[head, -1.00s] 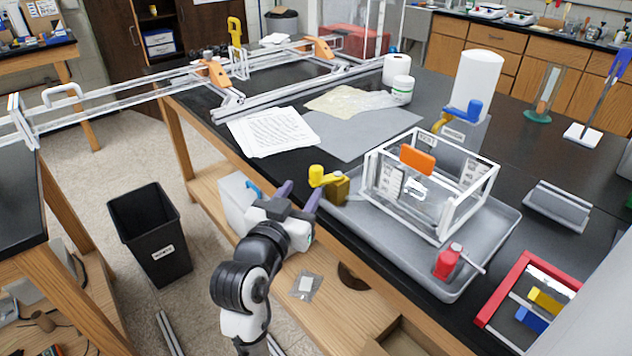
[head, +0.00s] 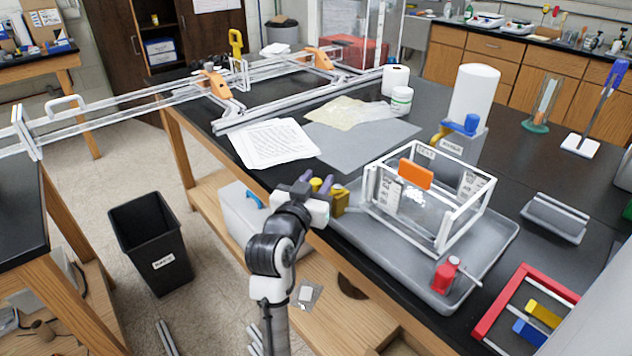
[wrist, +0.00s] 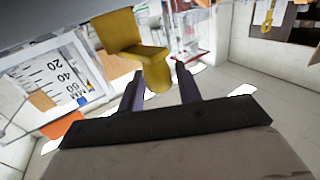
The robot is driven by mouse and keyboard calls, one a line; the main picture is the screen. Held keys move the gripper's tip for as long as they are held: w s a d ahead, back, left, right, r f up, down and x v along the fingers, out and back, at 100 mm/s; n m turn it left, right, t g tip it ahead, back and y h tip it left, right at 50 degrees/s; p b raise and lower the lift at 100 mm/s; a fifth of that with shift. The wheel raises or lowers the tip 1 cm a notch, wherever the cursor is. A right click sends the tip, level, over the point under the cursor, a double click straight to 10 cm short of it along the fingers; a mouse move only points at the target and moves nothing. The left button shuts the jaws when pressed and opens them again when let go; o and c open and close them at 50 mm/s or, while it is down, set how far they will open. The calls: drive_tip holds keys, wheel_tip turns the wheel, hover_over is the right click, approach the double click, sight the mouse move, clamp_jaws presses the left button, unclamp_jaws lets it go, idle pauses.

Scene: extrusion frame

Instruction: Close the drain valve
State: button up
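The yellow drain valve (head: 341,201) sits at the left edge of the grey tray (head: 482,262). Its rounded yellow handle end shows between the purple fingers of my gripper (head: 316,181). In the wrist view the yellow valve (wrist: 122,32) stands just beyond my gripper (wrist: 158,70), with its lower rounded end between the two fingertips. The fingers are apart, with gaps visible beside the yellow part; I cannot tell whether either finger touches it. My wrist hides part of the valve in the head view.
A clear white-framed box (head: 418,215) with an orange block stands in the tray, close right of the valve. A red bottle (head: 446,275) is at the tray's front. Papers (head: 273,143) lie behind my gripper. A black bin (head: 150,243) stands on the floor at left.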

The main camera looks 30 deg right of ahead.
drive_tip(key=c, duration=0.6)
drive_tip(key=shift+c, duration=0.3)
drive_tip(key=shift+w+f+b, duration=0.1)
drive_tip(key=shift+b, duration=0.2)
drive_tip(key=m+g+h+b, duration=0.1)
drive_tip(key=w+m+g+h+b, duration=0.1)
drive_tip(key=g+b, duration=0.1)
drive_tip(key=shift+f+m, duration=0.1)
drive_tip(key=shift+m, duration=0.2)
drive_tip(key=m+g+b, duration=0.1)
drive_tip(key=g, duration=0.1)
drive_tip(key=w+m+g+h+b, duration=0.1)
drive_tip(key=g, duration=0.1)
drive_tip(key=d+m+g+b, duration=0.1)
drive_tip(key=g+b, duration=0.1)
drive_tip(key=shift+w+m+h, duration=0.25)
drive_tip(key=shift+m+h, duration=0.05)
drive_tip(key=shift+w+d+r+m+g+y+b, duration=0.1)
drive_tip(key=shift+w+d+m+g+y+b, duration=0.35)
drive_tip(key=shift+m+g, duration=1.35)
drive_tip(key=shift+w+d+r+m+g+y+b, duration=0.1)
drive_tip(key=shift+d+m+g+y+b, duration=0.8)
drive_tip(key=shift+g, duration=1.5)
drive_tip(key=shift+w+d+m+g+y+b, duration=0.25)
drive_tip(key=shift+d+m+g+y+b, duration=0.15)
drive_tip(key=shift+m+g, duration=1.45)
drive_tip(key=shift+g, duration=0.35)
